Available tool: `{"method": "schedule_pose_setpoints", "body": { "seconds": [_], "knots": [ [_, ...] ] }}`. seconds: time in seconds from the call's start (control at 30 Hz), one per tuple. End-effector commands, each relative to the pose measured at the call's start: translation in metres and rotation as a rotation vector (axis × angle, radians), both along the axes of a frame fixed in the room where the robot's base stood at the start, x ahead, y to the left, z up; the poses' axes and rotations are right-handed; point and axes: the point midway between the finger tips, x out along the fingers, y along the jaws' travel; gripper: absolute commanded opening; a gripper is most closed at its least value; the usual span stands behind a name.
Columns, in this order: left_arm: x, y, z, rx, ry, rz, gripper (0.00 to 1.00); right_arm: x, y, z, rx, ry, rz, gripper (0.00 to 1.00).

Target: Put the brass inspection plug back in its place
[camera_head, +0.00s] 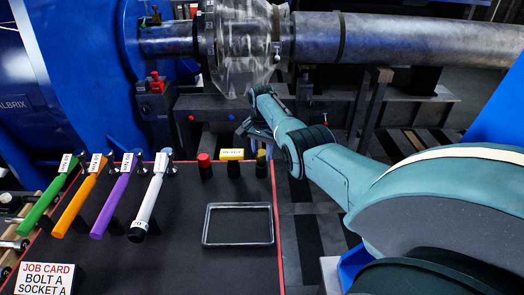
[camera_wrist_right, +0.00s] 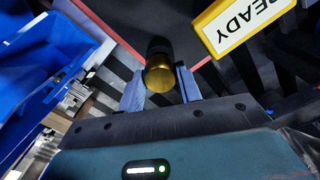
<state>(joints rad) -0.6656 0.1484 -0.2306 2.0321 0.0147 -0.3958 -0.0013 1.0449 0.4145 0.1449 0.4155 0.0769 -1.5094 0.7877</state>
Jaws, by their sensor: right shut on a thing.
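The brass inspection plug (camera_wrist_right: 160,73) shows in the right wrist view as a round brass end with a dark body behind it, between my two right fingers. My right gripper (camera_wrist_right: 160,85) is shut on the plug; in the head view my wrist partly hides the hand. I cannot tell whether the plug touches the table or stands in a holder. My left gripper is not in view.
An empty rectangular tray (camera_head: 205,228) lies in front. Several colored-handled tools, including a purple one (camera_head: 110,205), lie left. A shaft (camera_head: 420,40) and clear-covered coupling (camera_head: 240,45) are behind.

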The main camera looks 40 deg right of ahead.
Motion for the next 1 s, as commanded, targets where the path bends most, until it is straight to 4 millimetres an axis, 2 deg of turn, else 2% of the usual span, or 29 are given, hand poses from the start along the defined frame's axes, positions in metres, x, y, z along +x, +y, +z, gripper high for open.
{"method": "schedule_pose_setpoints", "body": {
  "seconds": [0.73, 0.77, 1.0],
  "knots": [
    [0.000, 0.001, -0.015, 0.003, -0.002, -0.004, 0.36, 0.000, 0.000, -0.020, -0.001, -0.001, 0.000, 0.00],
    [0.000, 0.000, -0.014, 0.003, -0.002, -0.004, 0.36, 0.000, 0.000, -0.019, -0.001, -0.001, 0.000, 0.36],
    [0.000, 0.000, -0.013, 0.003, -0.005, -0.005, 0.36, 0.000, 0.000, -0.018, -0.001, -0.001, 0.000, 0.56]
  ]
}}
